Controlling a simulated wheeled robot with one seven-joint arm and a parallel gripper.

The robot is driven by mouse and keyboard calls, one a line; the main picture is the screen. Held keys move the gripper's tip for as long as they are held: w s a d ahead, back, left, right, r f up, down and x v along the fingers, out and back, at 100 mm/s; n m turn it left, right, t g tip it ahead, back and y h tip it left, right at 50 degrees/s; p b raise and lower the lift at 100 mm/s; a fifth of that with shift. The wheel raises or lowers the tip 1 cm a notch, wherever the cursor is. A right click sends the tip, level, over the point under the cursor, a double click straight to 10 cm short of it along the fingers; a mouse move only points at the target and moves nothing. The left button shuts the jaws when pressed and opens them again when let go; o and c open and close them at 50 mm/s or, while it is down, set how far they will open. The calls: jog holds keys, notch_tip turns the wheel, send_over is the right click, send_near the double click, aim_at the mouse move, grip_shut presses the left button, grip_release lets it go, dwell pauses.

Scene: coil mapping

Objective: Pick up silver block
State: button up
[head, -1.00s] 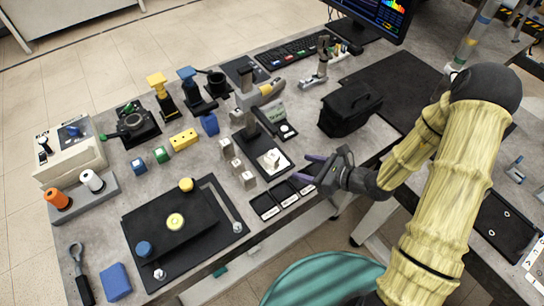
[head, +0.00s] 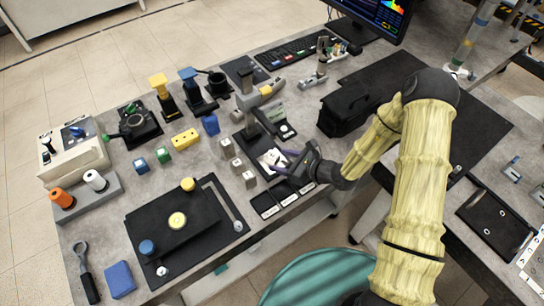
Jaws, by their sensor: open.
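A silver block (head: 269,158) sits on the black base plate of a stand in the middle of the table.
Black trays (head: 265,205) lie just below the fingers. A grey stand (head: 262,118) rises behind the block. A black board with coloured knobs (head: 150,225) fills the front left.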

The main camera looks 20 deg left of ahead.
aim_at(277, 158)
jog(key=x, duration=0.3)
jog(key=shift+w+a+f+p, duration=0.25)
jog(key=shift+p, duration=0.15)
jog(key=shift+c, duration=0.5)
jog(key=c, duration=1.1)
jog(key=shift+r, duration=0.1)
jog(key=shift+r+b, duration=0.4)
jog(key=shift+r, duration=0.55)
jog(key=shift+s+d+r+b, duration=0.1)
jog(key=shift+d+r+b, duration=0.25)
jog(key=shift+d+r, duration=0.25)
jog(key=s+d+b, duration=0.1)
jog(key=s+d, duration=0.1)
jog(key=d, duration=0.6)
jog(key=s+d+b, duration=0.2)
jog(key=s+d, duration=0.1)
jog(key=d, duration=0.5)
jog(key=shift+s, duration=0.2)
